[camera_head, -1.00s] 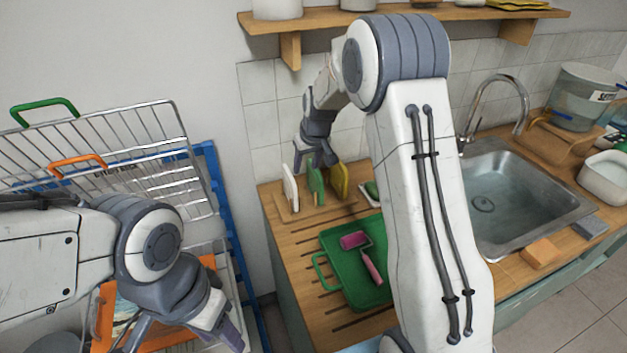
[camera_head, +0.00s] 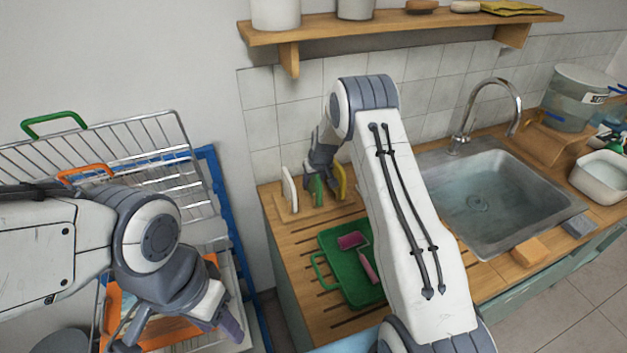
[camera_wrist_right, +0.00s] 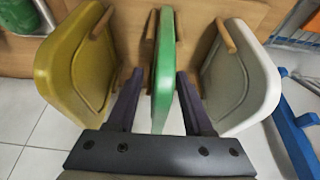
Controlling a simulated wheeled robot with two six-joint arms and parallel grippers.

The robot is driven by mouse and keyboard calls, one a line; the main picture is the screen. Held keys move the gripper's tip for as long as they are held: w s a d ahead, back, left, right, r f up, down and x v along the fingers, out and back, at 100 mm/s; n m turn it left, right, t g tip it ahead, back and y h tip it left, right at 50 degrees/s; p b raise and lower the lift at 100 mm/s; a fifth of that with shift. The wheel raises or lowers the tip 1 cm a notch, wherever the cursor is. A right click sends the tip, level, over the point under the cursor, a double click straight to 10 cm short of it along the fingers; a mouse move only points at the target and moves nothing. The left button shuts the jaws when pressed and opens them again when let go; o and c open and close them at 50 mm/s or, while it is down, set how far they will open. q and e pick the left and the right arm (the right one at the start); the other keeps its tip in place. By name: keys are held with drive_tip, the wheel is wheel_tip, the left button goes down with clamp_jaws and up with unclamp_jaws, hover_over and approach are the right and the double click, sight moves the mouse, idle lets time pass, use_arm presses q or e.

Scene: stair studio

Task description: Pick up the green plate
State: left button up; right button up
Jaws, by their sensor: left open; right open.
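The green plate (camera_head: 317,189) stands upright in a wooden rack (camera_head: 290,211) on the counter, between a white plate (camera_head: 289,186) and a yellow plate (camera_head: 341,180). In the right wrist view the green plate (camera_wrist_right: 164,70) shows edge-on, between the two fingers of my right gripper (camera_wrist_right: 156,90). The fingers are open, with a gap on each side of it. In the head view my right gripper (camera_head: 321,170) is just above the plates, partly hidden. My left gripper (camera_head: 180,335) is open at the lower left, away from the plates.
A green tray (camera_head: 335,262) with a pink roller (camera_head: 361,256) lies on the counter. The sink (camera_head: 500,200) is at right. A wire rack (camera_head: 110,160) stands at left. A shelf (camera_head: 400,24) runs above. The white plate (camera_wrist_right: 238,80) and yellow plate (camera_wrist_right: 75,65) flank the fingers closely.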

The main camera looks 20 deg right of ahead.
drive_tip(key=shift+w+f, duration=0.1)
drive_tip(key=shift+f, duration=0.15)
clamp_jaws()
drive_tip(key=shift+r, duration=0.1)
idle(1.2)
